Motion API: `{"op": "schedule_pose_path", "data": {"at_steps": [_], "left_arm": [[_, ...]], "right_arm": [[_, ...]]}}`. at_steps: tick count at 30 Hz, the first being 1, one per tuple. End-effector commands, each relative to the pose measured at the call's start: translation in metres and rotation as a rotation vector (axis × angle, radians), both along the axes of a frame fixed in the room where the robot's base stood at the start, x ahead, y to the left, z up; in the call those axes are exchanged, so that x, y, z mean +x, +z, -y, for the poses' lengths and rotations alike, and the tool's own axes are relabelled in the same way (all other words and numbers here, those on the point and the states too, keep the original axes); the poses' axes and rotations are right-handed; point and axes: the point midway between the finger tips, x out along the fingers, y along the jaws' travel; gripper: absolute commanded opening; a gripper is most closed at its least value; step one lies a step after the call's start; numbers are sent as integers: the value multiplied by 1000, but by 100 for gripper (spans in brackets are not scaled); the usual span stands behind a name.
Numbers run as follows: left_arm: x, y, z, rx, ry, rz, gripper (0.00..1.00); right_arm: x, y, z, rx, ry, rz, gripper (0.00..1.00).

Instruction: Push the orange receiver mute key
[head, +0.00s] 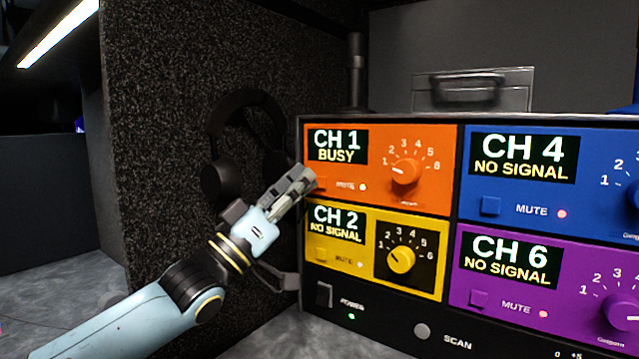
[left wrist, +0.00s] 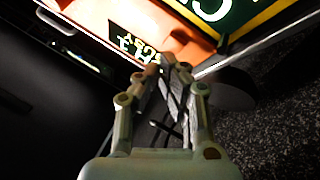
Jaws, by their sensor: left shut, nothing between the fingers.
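The orange receiver panel (head: 432,150) is at the upper left of the rack and reads "CH 1 BUSY". Its mute key (head: 320,184) is at the panel's lower left, beside the word MUTE and a small pale light, and is partly covered by my gripper. My left gripper (head: 308,180) is shut and empty, with its tips at the key; I cannot tell whether they touch it. In the left wrist view the shut fingers (left wrist: 168,66) point at the orange panel (left wrist: 165,25), and the key is hidden behind them. My right gripper is not in view.
The yellow CH 2 panel (head: 435,262) lies directly below, with blue CH 4 (head: 600,150) and purple CH 6 (head: 580,270) to the right. Headphones (head: 213,180) hang on the speckled wall (head: 160,60) left of the rack. A dark metal case (head: 505,92) stands behind the rack.

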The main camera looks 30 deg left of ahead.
Motion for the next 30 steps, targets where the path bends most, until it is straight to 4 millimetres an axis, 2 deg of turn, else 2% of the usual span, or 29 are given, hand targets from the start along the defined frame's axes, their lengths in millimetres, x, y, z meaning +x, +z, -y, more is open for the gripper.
{"op": "schedule_pose_path", "data": {"at_steps": [17, 30], "left_arm": [[0, 0, 0, 0, 0, 0, 0], [9, 0, 1, 0, 1, -1, 0]], "right_arm": [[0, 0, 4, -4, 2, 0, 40], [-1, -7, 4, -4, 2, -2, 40]]}}
